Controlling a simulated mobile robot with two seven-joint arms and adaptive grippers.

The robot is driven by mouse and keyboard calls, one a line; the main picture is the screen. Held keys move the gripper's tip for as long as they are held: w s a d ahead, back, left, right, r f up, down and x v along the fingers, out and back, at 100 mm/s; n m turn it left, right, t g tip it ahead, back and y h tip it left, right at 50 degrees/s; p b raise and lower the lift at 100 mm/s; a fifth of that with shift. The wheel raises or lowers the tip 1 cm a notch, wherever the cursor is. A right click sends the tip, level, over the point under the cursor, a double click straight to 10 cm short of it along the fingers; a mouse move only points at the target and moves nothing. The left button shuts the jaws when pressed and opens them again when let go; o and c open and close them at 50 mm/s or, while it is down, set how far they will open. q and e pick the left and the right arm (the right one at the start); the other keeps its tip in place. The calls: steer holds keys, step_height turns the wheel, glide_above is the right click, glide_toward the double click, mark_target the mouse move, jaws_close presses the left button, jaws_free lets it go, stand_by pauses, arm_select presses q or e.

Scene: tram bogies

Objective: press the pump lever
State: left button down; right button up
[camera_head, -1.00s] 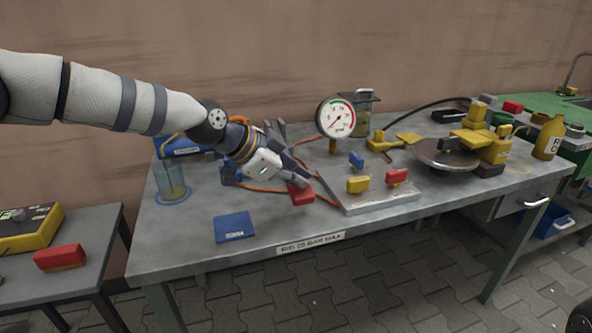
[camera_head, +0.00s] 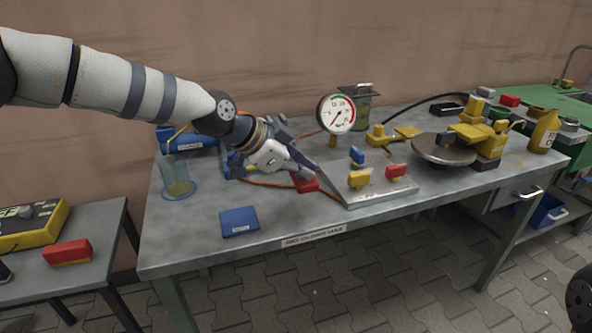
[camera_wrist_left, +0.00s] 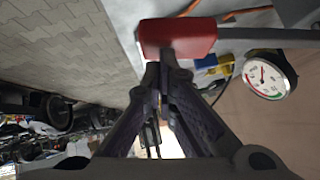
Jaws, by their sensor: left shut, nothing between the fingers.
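The pump lever shows as a red handle (camera_head: 305,184) low over the bench, left of the metal plate with valves. In the left wrist view the red handle (camera_wrist_left: 178,38) sits on a grey rod (camera_wrist_left: 265,34) running right. My left gripper (camera_head: 314,175) is shut and empty, pointing down to the right, just above and beside the handle. In the left wrist view its closed fingertips (camera_wrist_left: 164,68) overlap the handle's edge; I cannot tell whether they touch it. The gripper hides part of the lever and pump in the head view. My right gripper is not in view.
A pressure gauge (camera_head: 336,114) stands behind the plate (camera_head: 377,192) with blue, yellow and red handles. A beaker (camera_head: 175,178) and a blue pad (camera_head: 239,221) lie left. A round disc (camera_head: 443,147) and yellow parts stand right.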

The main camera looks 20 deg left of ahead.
arm_select(q)
steer(key=p+v, duration=0.1)
steer(key=v, duration=0.9)
steer(key=shift+s+r, duration=0.2)
steer(key=shift+r, duration=0.35)
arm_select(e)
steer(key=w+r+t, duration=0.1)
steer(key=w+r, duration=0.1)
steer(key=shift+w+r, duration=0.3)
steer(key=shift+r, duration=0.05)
arm_select(q)
steer(key=shift+d, duration=0.1)
